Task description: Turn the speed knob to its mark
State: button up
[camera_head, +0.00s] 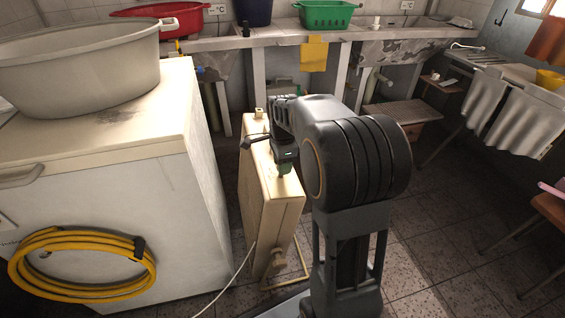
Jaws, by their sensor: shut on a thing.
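A cream box-shaped appliance (268,215), which looks like a box fan, stands upright on the floor in the middle of the view. My gripper (286,171) points down at its narrow top face, near the front end. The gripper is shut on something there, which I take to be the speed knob. The knob itself and its mark are hidden behind the gripper or too small to make out. A small cream block (259,113) sticks up at the far end of the top.
A white chest (100,205) with a large grey tub (80,66) and a coiled yellow hose (82,264) stands close on the left. A white cord (228,281) crosses the floor. A concrete counter with a red basin (160,17) and green basket (326,14) runs behind.

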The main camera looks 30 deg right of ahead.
jog(key=n+p, duration=0.2)
jog(key=n, duration=0.1)
jog(key=shift+r+t, duration=0.15)
jog(key=shift+t, duration=0.15)
jog(key=n+p, duration=0.2)
jog(key=n, duration=0.2)
jog(key=shift+s+t, duration=0.1)
jog(key=shift+t, duration=0.3)
jog(key=n+p, duration=0.1)
jog(key=n, duration=0.3)
jog(key=shift+t+y, duration=0.3)
jog(key=n, duration=0.3)
jog(key=shift+d+n+p, duration=0.1)
jog(key=shift+n+p, duration=0.2)
jog(key=shift+p, duration=0.05)
jog(key=n, duration=0.2)
jog(key=n+y+b, duration=0.1)
jog(key=n, duration=0.3)
jog(key=shift+f+y, duration=0.25)
jog(key=shift+y, duration=0.05)
jog(key=n+b, duration=0.1)
jog(key=n, duration=0.4)
jog(key=shift+d+n+y+b, duration=0.1)
jog(key=shift+n+y+b, duration=0.2)
jog(key=shift+y+b, duration=0.1)
jog(key=o, duration=0.9)
